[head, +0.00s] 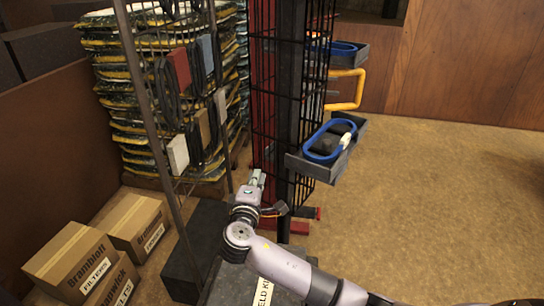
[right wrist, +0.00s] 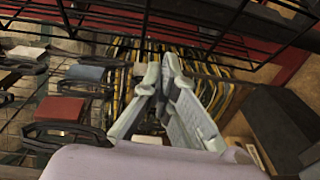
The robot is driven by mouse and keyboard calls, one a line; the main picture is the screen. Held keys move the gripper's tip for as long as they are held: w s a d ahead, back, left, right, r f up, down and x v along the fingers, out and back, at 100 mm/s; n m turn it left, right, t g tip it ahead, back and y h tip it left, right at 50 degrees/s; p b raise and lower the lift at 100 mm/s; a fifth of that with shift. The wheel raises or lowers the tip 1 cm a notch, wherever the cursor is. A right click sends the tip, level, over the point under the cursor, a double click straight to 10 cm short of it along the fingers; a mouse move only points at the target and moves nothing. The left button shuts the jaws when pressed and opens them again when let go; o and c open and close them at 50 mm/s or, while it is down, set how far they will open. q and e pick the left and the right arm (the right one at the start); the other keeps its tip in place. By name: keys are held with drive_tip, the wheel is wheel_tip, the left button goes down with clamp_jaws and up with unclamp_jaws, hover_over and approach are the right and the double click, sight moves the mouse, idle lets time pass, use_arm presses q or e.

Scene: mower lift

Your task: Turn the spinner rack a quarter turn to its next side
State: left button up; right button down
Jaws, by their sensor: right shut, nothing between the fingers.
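The spinner rack (head: 262,90) is a tall black wire-grid column around a dark post, at top centre in the head view. A yellow handle (head: 358,92) sticks out on its right side. Dark trays with blue oval rings (head: 328,140) are mounted on that side. My right gripper (head: 257,178) is shut and empty, low in front of the rack in the head view; I cannot tell if it touches. In the right wrist view its fingertips (right wrist: 163,72) come together below black wire bars (right wrist: 200,35). My left gripper is not in view.
A metal frame with hanging packets (head: 178,153) stands left of the rack, before a tall stack of yellow-edged bags (head: 110,60). Cardboard boxes (head: 135,222) sit on the floor at left. A dark tray or crate lies under my right arm. Brown floor (head: 450,190) is clear at right.

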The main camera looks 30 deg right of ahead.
wheel_tip(320, 180, up, 4)
drive_tip(key=s+a+h, duration=0.2)
drive_tip(key=a, duration=0.1)
drive_tip(key=w+d+m+p, duration=0.1)
drive_tip(key=w+d+p, duration=0.1)
drive_tip(key=w+d, duration=0.5)
drive_tip(key=shift+g, duration=0.4)
drive_tip(key=s, duration=0.1)
drive_tip(key=s+d, duration=0.1)
drive_tip(key=s+d+p, duration=0.1)
drive_tip(key=shift+s+r, duration=0.15)
drive_tip(key=shift+s, duration=0.15)
drive_tip(key=shift+w, duration=0.1)
